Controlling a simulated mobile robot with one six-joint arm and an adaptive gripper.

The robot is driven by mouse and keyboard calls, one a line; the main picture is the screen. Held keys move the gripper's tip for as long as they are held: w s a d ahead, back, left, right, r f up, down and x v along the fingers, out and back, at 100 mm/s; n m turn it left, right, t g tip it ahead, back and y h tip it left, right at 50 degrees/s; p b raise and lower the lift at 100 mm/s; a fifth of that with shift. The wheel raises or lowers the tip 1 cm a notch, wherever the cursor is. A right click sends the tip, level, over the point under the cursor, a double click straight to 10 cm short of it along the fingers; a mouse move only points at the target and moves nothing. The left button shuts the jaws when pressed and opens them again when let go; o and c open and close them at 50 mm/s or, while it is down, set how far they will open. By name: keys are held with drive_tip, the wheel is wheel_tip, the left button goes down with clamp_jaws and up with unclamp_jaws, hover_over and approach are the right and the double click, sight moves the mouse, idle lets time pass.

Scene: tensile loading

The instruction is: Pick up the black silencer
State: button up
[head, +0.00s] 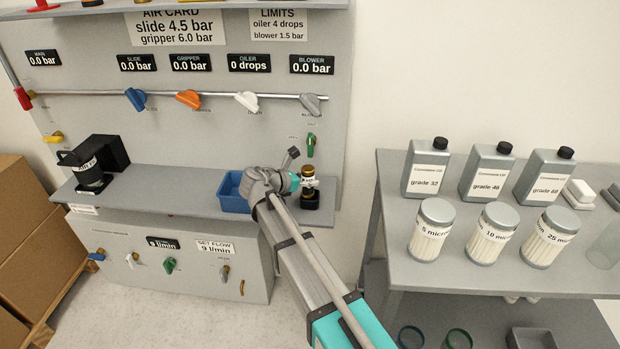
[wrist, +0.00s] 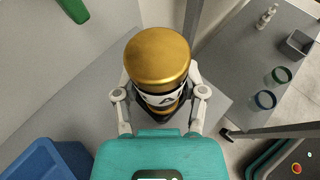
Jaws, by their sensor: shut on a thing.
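My gripper (wrist: 160,108) is shut around a short upright cylinder with a gold top (wrist: 157,55), one finger on each side. The cylinder has a white label band with black marks and a black and gold lower part. In the head view, the cylinder (head: 308,171) stands over a black base (head: 310,201) at the right end of the grey shelf, with my gripper (head: 306,183) at its label. I cannot tell whether the cylinder touches the base. No part marked as a black silencer can be read; the cylinder's top is gold, not black.
A blue bin (head: 234,196) sits just left of my gripper on the shelf (head: 165,188). A green-handled valve (head: 311,143) is on the panel behind the cylinder. A grey table (head: 400,265) with bottles and filter jars stands to the right.

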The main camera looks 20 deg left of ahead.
drive_tip(key=s+r+p, duration=0.1)
drive_tip(key=r, duration=0.1)
drive_tip(key=s+a+r+p, duration=0.1)
drive_tip(key=s+r+p, duration=0.2)
drive_tip(key=shift+s+a+r+p, duration=0.15)
drive_tip(key=shift+s+r+p, duration=0.15)
drive_tip(key=shift+r+p, duration=0.1)
drive_tip(key=s+d+p+v, duration=0.1)
drive_tip(key=p+v, duration=0.2)
drive_tip(key=v, duration=0.5)
drive_tip(key=shift+s+d, duration=0.2)
drive_tip(key=shift+s, duration=0.1)
drive_tip(key=shift+r, duration=0.1)
